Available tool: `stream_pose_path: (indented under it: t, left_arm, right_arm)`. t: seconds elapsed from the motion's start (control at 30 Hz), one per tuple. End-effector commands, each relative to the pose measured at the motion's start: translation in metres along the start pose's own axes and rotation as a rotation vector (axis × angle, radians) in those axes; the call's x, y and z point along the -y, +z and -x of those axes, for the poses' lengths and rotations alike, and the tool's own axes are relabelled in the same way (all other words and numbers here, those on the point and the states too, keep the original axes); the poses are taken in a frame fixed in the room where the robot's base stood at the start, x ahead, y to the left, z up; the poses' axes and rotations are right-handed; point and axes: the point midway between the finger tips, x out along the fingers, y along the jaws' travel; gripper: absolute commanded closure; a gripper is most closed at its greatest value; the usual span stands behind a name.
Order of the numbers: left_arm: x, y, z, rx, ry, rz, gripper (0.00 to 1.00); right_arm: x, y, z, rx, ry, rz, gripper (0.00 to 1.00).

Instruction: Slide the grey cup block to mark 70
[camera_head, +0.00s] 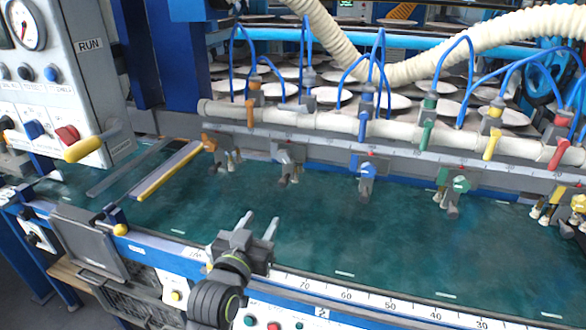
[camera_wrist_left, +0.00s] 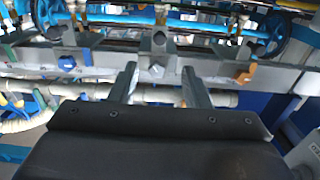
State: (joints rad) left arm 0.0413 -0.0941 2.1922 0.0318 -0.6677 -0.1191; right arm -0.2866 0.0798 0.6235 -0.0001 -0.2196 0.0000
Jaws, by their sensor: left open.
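The grey cup block (camera_head: 290,158) hangs on the rail at the back of the green bed, between an orange block (camera_head: 216,148) and a blue block (camera_head: 366,170). My left gripper (camera_head: 262,218) is open and empty over the front of the bed, apart from the grey block and nearer the front edge. In the left wrist view, the grey block (camera_wrist_left: 158,66) shows beyond and between the two open fingers (camera_wrist_left: 160,78). Mark 70 (camera_head: 305,285) is printed on the front edge scale, just right of my left arm. My right gripper is not in view.
A green block (camera_head: 453,186) and a yellow block (camera_head: 577,205) hang farther right on the rail. A yellow-edged bar (camera_head: 170,172) lies at the left of the bed. A control panel (camera_head: 70,75) stands at the left. The middle of the green bed (camera_head: 340,225) is clear.

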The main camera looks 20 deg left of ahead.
Motion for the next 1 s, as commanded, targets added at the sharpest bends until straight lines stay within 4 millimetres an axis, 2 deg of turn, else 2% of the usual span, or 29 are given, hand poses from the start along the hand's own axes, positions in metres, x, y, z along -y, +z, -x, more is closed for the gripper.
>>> stream_pose_path:
  t: [0.17, 0.27, 0.4, 0.5, 0.83, 1.0]
  left_arm:
    - [0.0, -0.003, -0.004, -0.005, 0.001, 0.0, 0.57]
    - [-0.001, -0.003, -0.016, -0.005, 0.002, -0.001, 0.57]
    - [0.0, -0.004, -0.039, -0.004, 0.002, -0.002, 0.57]
    - [0.0, -0.004, -0.057, -0.005, 0.001, -0.002, 0.57]
    - [0.0, -0.004, -0.112, -0.004, 0.001, -0.002, 0.57]
    - [0.0, -0.003, -0.138, -0.004, 0.001, -0.002, 0.57]
  right_arm:
    - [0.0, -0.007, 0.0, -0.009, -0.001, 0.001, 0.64]
    - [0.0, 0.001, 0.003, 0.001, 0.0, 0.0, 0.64]
    - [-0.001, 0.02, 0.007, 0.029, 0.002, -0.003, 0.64]
    - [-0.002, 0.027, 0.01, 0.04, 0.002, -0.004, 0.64]
    - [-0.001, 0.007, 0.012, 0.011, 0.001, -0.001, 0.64]
    - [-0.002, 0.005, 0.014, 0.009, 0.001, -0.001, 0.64]
